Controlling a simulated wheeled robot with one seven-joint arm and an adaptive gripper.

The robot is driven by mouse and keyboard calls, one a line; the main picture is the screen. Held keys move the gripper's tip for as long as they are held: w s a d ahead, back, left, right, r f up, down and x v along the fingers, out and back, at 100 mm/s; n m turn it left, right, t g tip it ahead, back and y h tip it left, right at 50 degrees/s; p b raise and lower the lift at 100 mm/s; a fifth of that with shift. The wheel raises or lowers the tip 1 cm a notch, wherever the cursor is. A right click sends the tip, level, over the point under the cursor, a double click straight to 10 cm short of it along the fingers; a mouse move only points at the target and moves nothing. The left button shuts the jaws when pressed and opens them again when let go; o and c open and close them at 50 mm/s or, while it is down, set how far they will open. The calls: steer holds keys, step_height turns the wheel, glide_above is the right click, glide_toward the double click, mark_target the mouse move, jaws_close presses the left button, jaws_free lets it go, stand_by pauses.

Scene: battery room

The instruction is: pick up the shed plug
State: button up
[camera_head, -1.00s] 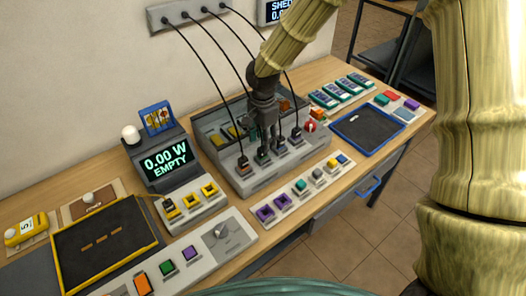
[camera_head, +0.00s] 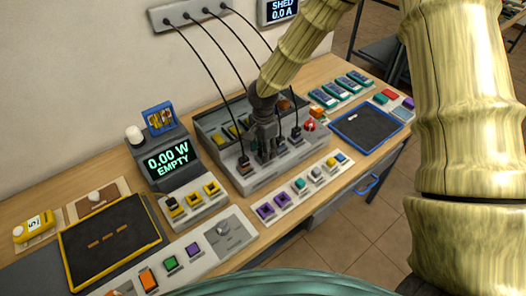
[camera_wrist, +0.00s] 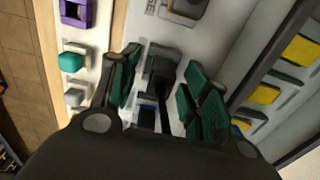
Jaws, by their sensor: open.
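Several black-cabled plugs stand in a row along the front of a grey panel box (camera_head: 262,178). The leftmost plug (camera_head: 244,161) shows clearly in the head view; I cannot read which one is labelled shed. My gripper (camera_head: 265,152) is down at the row, hiding the plug just right of the leftmost. In the wrist view, my gripper (camera_wrist: 161,82) is open, with green finger pads on either side of a dark plug (camera_wrist: 160,68) and its cable. The pads look apart from it. The plug's lower part is partly hidden.
Cables hang from a wall strip (camera_head: 188,14) beside a SHED display (camera_head: 280,9). A meter (camera_head: 167,160) reads 0.00 W EMPTY, left of the box. A switch strip (camera_head: 300,190) lies in front, and a blue-rimmed tray (camera_head: 391,142) to the right.

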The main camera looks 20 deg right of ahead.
jaws_close()
